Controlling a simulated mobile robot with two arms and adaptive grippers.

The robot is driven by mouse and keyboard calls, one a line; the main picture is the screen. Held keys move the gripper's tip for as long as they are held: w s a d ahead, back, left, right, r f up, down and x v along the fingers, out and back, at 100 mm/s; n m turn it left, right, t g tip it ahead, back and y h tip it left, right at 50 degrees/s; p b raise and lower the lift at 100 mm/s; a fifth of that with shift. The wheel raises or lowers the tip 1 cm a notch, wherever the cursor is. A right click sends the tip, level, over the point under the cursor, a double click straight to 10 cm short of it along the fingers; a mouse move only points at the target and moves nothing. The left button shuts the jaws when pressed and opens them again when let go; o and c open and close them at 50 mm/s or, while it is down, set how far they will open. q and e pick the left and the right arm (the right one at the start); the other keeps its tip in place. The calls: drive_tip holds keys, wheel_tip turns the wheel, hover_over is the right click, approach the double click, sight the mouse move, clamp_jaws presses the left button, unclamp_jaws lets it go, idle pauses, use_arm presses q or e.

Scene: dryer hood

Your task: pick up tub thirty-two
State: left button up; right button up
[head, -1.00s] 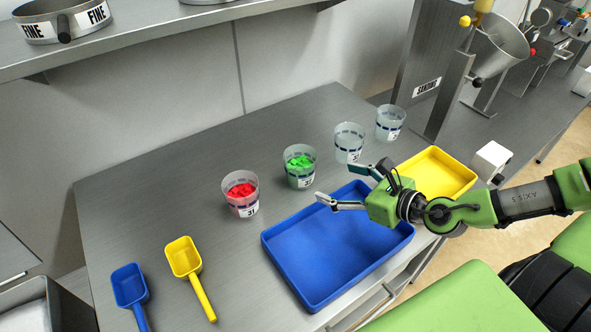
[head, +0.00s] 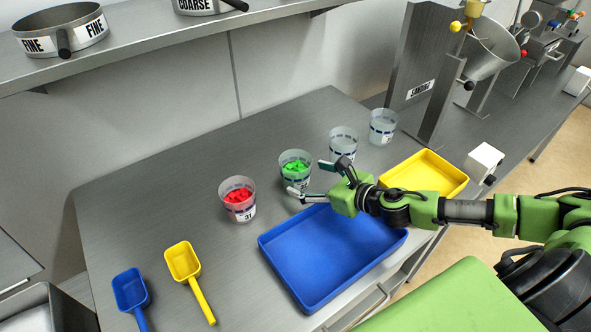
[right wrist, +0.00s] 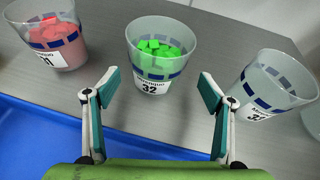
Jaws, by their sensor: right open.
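Tub thirty-two (head: 295,167) is a clear tub with green pieces inside, upright on the steel table. In the right wrist view its label reads 32, and the tub (right wrist: 160,58) stands just ahead, between the lines of my two fingers. My right gripper (head: 308,180) is open and empty, close to the tub on its right side in the head view. In the wrist view the fingertips of the gripper (right wrist: 157,88) are spread wider than the tub, and the tub is not enclosed by them. My left gripper is not in view.
Tub 31 (head: 238,199) with red pieces stands left of tub thirty-two. Two empty clear tubs, one (head: 343,143) nearer and one (head: 382,126) farther, stand right. A blue tray (head: 318,285) lies in front, a yellow tray (head: 455,186) to the right. Two scoops lie front left.

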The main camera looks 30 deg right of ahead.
drive_tip(key=p+x, duration=0.1)
drive_tip(key=x, duration=0.3)
drive_tip(key=shift+w+a+r+p, duration=0.1)
drive_tip(key=shift+a+r+p, duration=0.1)
drive_tip(key=shift+p, duration=0.15)
drive_tip(key=shift+w+a+f, duration=0.1)
drive_tip(key=shift+w+f, duration=0.15)
drive_tip(key=shift+f, duration=0.05)
drive_tip(key=c, duration=1.4)
